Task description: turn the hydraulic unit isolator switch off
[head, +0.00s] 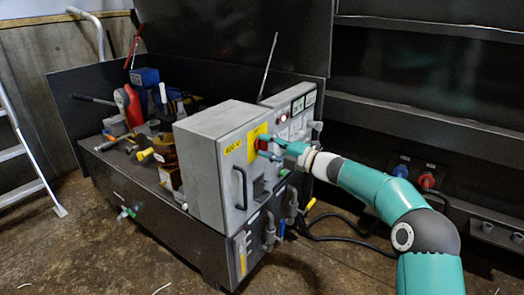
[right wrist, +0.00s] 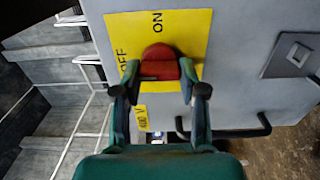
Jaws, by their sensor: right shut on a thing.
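The isolator switch is a red knob (head: 264,142) on a yellow plate (head: 253,150) on the front of the grey cabinet (head: 207,150). In the right wrist view the red knob (right wrist: 160,64) sits on the yellow plate (right wrist: 190,28), with ON printed above it and OFF to its left. My right gripper (head: 269,146) reaches in from the right. In the right wrist view its two fingers (right wrist: 160,82) are closed around the knob's sides. The knob's narrowed end lies toward ON; its exact angle is hard to tell. My left gripper is not in view.
A cabinet handle (head: 240,188) is below the switch. Pipes and valves (head: 270,225) stick out lower down. A panel with indicators (head: 297,115) stands behind my right gripper. Tools and a red can (head: 130,105) crowd the bench at left. A ladder (head: 25,150) stands far left.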

